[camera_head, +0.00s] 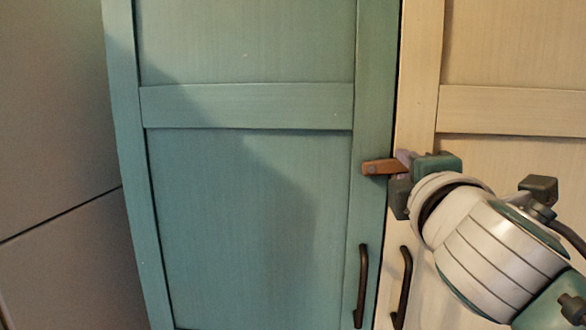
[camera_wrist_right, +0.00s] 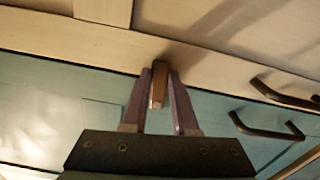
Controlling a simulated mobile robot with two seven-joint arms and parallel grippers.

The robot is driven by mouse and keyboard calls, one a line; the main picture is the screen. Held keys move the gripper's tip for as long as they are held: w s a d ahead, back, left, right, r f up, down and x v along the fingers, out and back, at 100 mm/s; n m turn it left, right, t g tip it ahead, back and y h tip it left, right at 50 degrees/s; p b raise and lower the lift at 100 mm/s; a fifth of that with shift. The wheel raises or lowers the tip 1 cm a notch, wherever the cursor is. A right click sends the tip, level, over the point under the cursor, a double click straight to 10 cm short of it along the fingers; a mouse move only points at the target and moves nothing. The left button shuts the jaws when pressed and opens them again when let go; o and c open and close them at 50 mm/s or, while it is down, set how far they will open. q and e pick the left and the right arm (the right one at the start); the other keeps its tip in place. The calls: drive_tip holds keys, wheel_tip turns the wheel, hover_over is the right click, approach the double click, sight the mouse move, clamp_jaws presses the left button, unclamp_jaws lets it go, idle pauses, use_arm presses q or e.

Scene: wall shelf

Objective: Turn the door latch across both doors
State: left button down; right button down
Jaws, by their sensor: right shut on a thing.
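The wooden door latch (camera_head: 377,167) is a short brown bar. It lies about level on the right edge of the teal door (camera_head: 245,200), pointing right toward the gap to the cream door (camera_head: 416,110). My right gripper (camera_head: 402,163) is shut on the latch, and its fingers hide the latch's right end in the head view. In the right wrist view the latch (camera_wrist_right: 158,86) sits between the two fingers of the right gripper (camera_wrist_right: 160,75), over the seam of the doors. Both doors look closed. My left gripper is in neither view.
Two dark bar handles stand below the latch, one on the teal door (camera_head: 362,285) and one on the cream door (camera_head: 403,287). A plain grey-brown panel (camera_head: 55,120) is at the far left. The space before the teal door is clear.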

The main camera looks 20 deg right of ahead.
idle(0.5)
drive_tip(key=c, duration=0.7)
unclamp_jaws()
drive_tip(key=shift+f, duration=0.1)
drive_tip(key=shift+b+v, duration=1.35)
drive_tip(key=shift+v, duration=3.65)
